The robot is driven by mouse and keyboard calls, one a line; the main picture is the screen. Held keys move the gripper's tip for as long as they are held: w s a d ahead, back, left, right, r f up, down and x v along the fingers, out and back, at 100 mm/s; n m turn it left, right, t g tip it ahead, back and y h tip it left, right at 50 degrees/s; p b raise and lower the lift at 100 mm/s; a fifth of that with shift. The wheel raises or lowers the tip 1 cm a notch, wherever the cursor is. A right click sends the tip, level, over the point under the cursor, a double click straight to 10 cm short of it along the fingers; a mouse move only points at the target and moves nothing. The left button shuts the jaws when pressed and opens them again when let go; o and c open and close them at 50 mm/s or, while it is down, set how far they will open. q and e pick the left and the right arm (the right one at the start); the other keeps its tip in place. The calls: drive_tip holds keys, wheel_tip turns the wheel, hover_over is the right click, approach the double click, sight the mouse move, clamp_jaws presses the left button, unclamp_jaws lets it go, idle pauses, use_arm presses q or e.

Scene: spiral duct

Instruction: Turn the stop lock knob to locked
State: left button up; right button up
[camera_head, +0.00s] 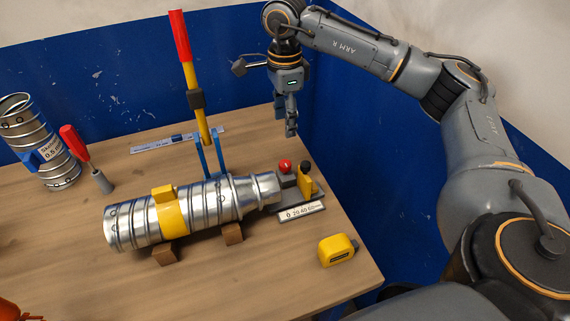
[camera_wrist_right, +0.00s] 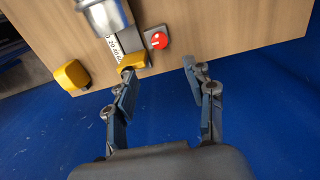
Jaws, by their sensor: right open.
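A small red knob (camera_head: 285,166) sits on a dark grey block at the right end of the metal duct. It also shows in the right wrist view (camera_wrist_right: 159,41) as a red disc with a small white mark. A yellow upright piece with a black top (camera_head: 305,178) stands just right of it, on a base with a printed label (camera_head: 302,212). My right gripper (camera_head: 291,132) points down, above and behind the knob, touching nothing. In the right wrist view its fingers (camera_wrist_right: 159,70) are apart and empty. My left gripper is out of view.
The spiral duct (camera_head: 208,200) lies on wooden blocks. A tall red-handled lever (camera_head: 190,80) stands behind it. A yellow tape measure (camera_head: 338,249) lies at front right, near the table edge. A ruler (camera_head: 155,146), a red-handled tool (camera_head: 85,157) and another duct piece (camera_head: 40,145) are farther left. A blue wall borders the table.

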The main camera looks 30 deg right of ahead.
sight(285, 163)
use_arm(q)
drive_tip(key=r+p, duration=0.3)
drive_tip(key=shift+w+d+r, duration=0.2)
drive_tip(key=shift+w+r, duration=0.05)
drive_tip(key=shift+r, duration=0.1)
use_arm(e)
wheel_tip(285, 163, down, 13)
drive_tip(key=shift+f, duration=0.15)
drive_tip(key=shift+c, duration=0.4)
clamp_jaws()
